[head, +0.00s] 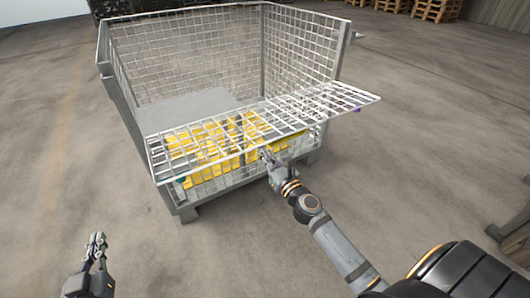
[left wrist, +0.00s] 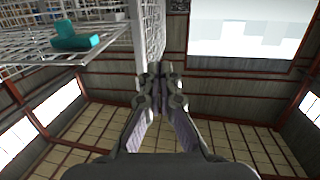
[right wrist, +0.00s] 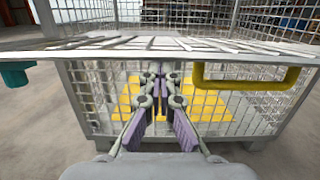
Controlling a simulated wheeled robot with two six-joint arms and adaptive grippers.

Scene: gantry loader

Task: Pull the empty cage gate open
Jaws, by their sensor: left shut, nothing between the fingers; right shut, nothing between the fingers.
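The wire-mesh cage (head: 185,55) stands in front of me with its mesh gate (head: 335,97) lying roughly level across the front, sticking out towards me. In the right wrist view the gate (right wrist: 130,43) is seen nearly edge-on, with a yellow handle (right wrist: 245,85) hanging beneath it on the right. My right gripper (head: 265,154) is shut and empty at the gate's near edge; its fingertips (right wrist: 160,76) show left of the handle, apart from it. My left gripper (head: 97,238) is shut and empty, low at the left, away from the cage. A teal fitting (left wrist: 75,38) shows at the gate in the left wrist view.
Fixed lower front mesh (right wrist: 210,115) stands below the gate. The concrete floor is clear around the cage. Wooden pallets (head: 435,10) lie far behind.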

